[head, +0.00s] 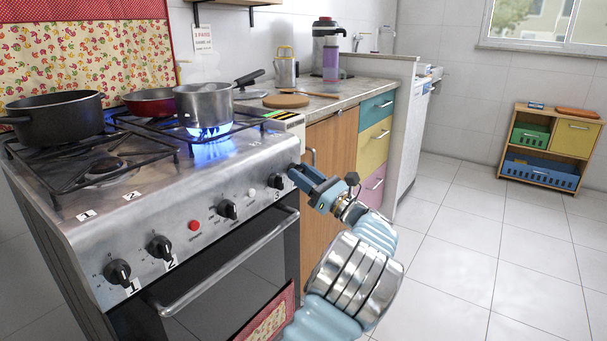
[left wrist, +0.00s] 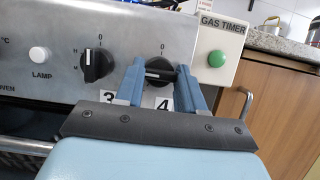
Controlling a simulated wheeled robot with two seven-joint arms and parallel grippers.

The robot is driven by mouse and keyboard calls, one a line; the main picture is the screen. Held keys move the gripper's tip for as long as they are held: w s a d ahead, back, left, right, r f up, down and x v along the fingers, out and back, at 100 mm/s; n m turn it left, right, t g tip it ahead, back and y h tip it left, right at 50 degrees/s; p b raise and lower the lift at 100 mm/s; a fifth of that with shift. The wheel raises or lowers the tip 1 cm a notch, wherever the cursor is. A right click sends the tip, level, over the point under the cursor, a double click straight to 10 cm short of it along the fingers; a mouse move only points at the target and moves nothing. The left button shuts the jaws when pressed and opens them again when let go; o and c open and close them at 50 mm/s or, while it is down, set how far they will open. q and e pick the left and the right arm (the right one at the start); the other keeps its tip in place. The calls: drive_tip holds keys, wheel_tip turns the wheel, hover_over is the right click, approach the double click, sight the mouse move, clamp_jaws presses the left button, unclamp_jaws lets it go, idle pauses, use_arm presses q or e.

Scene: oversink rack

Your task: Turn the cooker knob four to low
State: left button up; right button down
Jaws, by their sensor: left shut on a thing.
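Cooker knob four (left wrist: 160,72) is black and sits on the steel front panel (left wrist: 30,82), above the "4" label. Its grip lies roughly level, with the "0" mark above it; its exact setting is hard to read. My left gripper (head: 294,172) reaches the right end of the panel in the head view. In the left wrist view, its two blue fingers (left wrist: 162,82) stand either side of the knob and are shut on it. In the head view the fingers mostly hide knob four. A blue flame (head: 209,130) burns under the steel saucepan (head: 204,104). My right gripper is out of view.
Knob three (left wrist: 97,66) is just left of the fingers, its grip upright. The gas timer box with a green button (left wrist: 217,59) is close on the right. The oven handle (head: 230,262) runs below the panel. A black pot (head: 58,122) stands on the left burner.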

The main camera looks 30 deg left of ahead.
use_arm(q)
drive_tip(key=n+g, duration=0.2)
drive_tip(key=n, duration=0.2)
drive_tip(key=n+g+h+p, duration=0.1)
drive_tip(key=n+g, duration=0.2)
drive_tip(key=n, duration=0.2)
drive_tip(key=shift+w, duration=0.2)
drive_tip(key=n+g+h, duration=0.1)
drive_tip(key=n, duration=0.2)
drive_tip(key=n+g+h+p, duration=0.1)
drive_tip(key=n, duration=0.3)
drive_tip(key=shift+r, duration=0.1)
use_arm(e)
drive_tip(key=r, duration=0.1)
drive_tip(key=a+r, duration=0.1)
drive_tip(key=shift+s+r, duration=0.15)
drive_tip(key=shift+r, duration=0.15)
use_arm(q)
drive_tip(key=o, duration=1)
drive_tip(key=shift+o, duration=0.2)
drive_tip(key=shift+d+p, duration=0.1)
drive_tip(key=shift+p, duration=0.2)
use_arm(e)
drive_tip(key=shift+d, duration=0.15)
